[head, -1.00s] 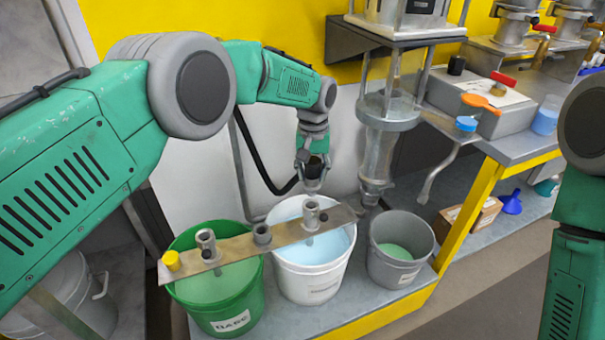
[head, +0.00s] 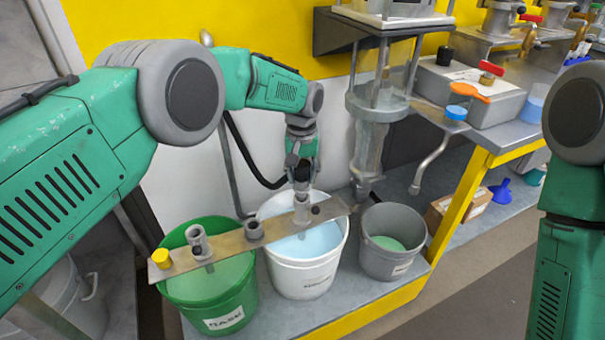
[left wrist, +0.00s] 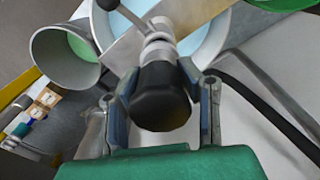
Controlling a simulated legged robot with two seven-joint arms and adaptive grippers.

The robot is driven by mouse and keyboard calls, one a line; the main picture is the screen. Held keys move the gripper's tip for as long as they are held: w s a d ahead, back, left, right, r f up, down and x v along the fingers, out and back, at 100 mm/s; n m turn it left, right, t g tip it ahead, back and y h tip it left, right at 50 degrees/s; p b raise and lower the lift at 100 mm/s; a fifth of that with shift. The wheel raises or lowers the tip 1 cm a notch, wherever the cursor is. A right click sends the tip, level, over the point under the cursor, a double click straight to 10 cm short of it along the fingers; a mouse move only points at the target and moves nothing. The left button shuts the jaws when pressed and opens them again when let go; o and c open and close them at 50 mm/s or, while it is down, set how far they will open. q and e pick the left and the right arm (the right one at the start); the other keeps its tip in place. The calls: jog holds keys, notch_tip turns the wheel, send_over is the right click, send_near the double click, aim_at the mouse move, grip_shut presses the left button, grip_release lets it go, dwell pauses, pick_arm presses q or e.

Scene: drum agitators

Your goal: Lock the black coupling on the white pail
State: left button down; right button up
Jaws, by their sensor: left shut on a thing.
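The white pail (head: 305,275) holds pale blue liquid and stands between the green and grey pails. A metal bar (head: 275,232) lies across its top and carries a grey upright fitting (head: 302,212) over the pail. My left gripper (head: 301,182) is directly above this fitting. In the left wrist view my left gripper (left wrist: 163,100) is shut on the black coupling (left wrist: 160,97), whose far end meets or nearly meets the grey fitting (left wrist: 158,42). A grey lever (left wrist: 84,18) sticks out beside the fitting. The exact contact is hidden. My right gripper is out of view.
The green pail (head: 215,297) stands at left, with another fitting (head: 199,243) and a yellow cap (head: 161,258) on the bar. The grey pail (head: 390,255) stands at right. A glass column (head: 369,140) hangs behind it. A bench (head: 480,130) stands at the right.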

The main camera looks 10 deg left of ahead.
aim_at(302, 163)
pick_arm(q)
jog(key=shift+f, duration=0.2)
dwell(0.4)
jog(key=shift+f+b, duration=0.9)
jog(key=shift+f, duration=0.1)
jog(key=shift+f, duration=0.4)
dwell(0.3)
jog(key=c, duration=1)
grip_release()
notch_tip(302, 163, up, 10)
jog(key=p, duration=0.6)
jog(key=shift+r+p, duration=0.1)
jog(key=shift+p, duration=0.25)
